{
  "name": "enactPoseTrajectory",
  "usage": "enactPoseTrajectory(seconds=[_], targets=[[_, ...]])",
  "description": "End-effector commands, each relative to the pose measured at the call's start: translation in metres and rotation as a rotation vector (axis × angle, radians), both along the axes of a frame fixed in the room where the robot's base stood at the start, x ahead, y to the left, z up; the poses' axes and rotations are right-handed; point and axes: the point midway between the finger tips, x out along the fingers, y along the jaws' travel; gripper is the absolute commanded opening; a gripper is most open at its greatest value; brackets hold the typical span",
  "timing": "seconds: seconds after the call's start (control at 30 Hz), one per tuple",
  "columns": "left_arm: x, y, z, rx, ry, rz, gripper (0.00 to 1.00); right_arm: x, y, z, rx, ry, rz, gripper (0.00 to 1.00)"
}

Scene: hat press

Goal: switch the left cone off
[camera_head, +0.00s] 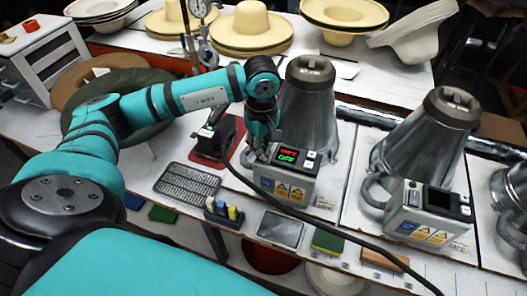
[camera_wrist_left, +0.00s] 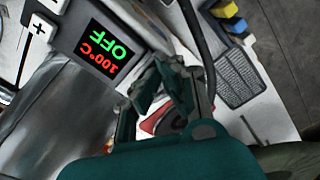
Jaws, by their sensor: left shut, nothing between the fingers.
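The left cone (camera_head: 305,105) is a grey metal cone standing on the table. Its control box (camera_head: 289,178) faces the front. The box's display (camera_head: 288,156) has a red line above a green line. In the left wrist view the display (camera_wrist_left: 103,51) reads "100°C" in red and "OFF" in green. White buttons, one marked plus (camera_wrist_left: 40,28), sit beside it. My left gripper (camera_head: 258,155) is shut and empty, just left of the control box. It shows in the left wrist view (camera_wrist_left: 158,88) beside the display; I cannot tell whether it touches the box. My right gripper is not in view.
A second cone (camera_head: 425,135) stands to the right, its display dark. A black cable (camera_head: 330,228) crosses the table front. Hats (camera_head: 250,28) line the back.

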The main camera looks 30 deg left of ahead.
Motion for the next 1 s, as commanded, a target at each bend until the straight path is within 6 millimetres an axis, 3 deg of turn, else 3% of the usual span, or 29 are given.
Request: enactPoseTrajectory(seconds=[0.7, 1.0], targets=[[0.000, 0.000, 0.060, 0.001, -0.001, 0.000, 0.00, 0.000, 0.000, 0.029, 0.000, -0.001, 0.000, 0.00], [0.000, 0.000, 0.061, 0.000, -0.001, 0.000, 0.00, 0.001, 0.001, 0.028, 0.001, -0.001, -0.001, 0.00]])
